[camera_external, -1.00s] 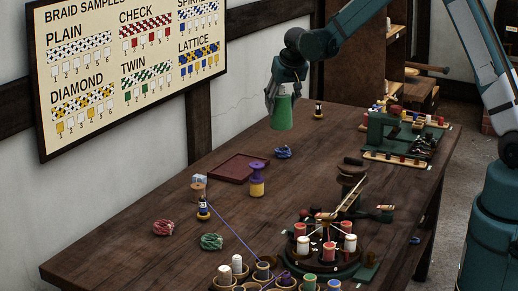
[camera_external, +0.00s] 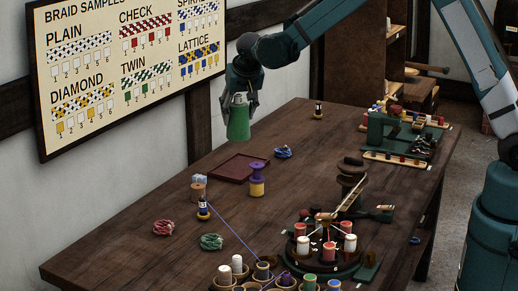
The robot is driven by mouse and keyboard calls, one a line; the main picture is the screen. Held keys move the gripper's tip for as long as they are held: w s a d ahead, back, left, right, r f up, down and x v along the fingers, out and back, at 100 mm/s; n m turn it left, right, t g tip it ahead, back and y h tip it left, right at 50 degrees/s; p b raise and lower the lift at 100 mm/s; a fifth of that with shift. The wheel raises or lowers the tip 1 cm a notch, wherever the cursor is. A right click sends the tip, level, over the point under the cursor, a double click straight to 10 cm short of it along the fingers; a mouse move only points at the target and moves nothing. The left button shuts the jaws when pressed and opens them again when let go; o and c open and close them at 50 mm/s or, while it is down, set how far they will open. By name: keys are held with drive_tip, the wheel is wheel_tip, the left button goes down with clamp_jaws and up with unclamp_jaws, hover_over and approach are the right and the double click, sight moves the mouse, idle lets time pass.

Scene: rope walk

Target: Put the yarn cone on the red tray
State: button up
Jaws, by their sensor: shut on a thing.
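The green yarn cone (camera_external: 238,124) hangs upright in the air with its wide end down. My gripper (camera_external: 239,98) is shut on its narrow pale top. The red tray (camera_external: 222,170) is a flat, dark red, empty tray on the table. The cone appears above the tray in the picture, clear of it; how far it is from the tray in depth is hard to tell.
A wooden spool (camera_external: 198,188) stands left of the tray. The braiding stand (camera_external: 330,250) with several bobbins fills the front right.

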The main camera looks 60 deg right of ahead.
sight(241, 126)
drive_tip(key=shift+f, duration=0.1)
drive_tip(key=shift+f, duration=3.05)
drive_tip(key=shift+f+b, duration=0.4)
drive_tip(key=shift+f, duration=1.45)
drive_tip(key=shift+f, duration=0.15)
drive_tip(key=o, duration=1)
drive_tip(key=shift+c, duration=0.2)
drive_tip(key=shift+r, duration=0.2)
drive_tip(key=shift+p+v, duration=0.4)
drive_tip(key=shift+v, duration=5.55)
